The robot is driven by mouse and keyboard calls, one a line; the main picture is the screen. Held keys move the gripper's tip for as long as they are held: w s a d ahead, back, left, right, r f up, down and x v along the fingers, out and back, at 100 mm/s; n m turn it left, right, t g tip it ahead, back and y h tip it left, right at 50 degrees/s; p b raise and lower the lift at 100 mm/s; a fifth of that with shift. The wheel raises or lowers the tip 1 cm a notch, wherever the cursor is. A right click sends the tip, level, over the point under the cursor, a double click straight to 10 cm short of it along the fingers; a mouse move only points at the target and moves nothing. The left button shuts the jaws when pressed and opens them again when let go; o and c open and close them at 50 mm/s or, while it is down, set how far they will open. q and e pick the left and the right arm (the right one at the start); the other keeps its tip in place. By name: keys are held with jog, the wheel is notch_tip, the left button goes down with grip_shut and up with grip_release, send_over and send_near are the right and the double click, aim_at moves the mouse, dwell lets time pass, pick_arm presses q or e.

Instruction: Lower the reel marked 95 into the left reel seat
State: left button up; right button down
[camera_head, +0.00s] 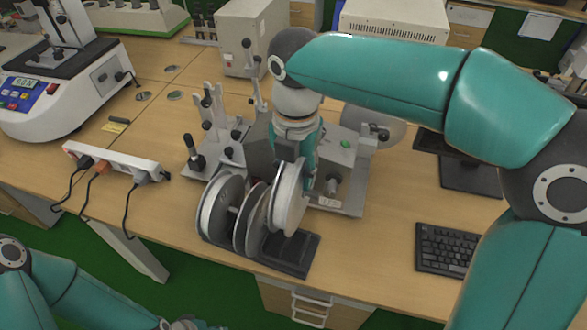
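Several pale, disc-shaped reels stand on edge in a black rack (297,262) near the table's front edge. The left reel (220,207) and a middle reel (249,222) lean close together. A whiter reel (288,198) stands to their right, directly under my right gripper (289,162). The gripper's fingers meet its upper edge, but their closure is hidden. I cannot read 95 on any reel. Behind is a grey metal fixture (352,203) with levers, partly covered by my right arm; its reel seats are not clearly visible. My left gripper (188,323) is cut off at the bottom edge.
A power strip (115,160) with cables lies left of the rack. A keyboard (444,250) lies on the right. A white instrument (65,90) stands at the far left, and a grey box (246,38) at the back. The table between strip and rack is clear.

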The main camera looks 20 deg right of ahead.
jog(key=shift+f+b, duration=4.1)
jog(key=shift+f, duration=2.25)
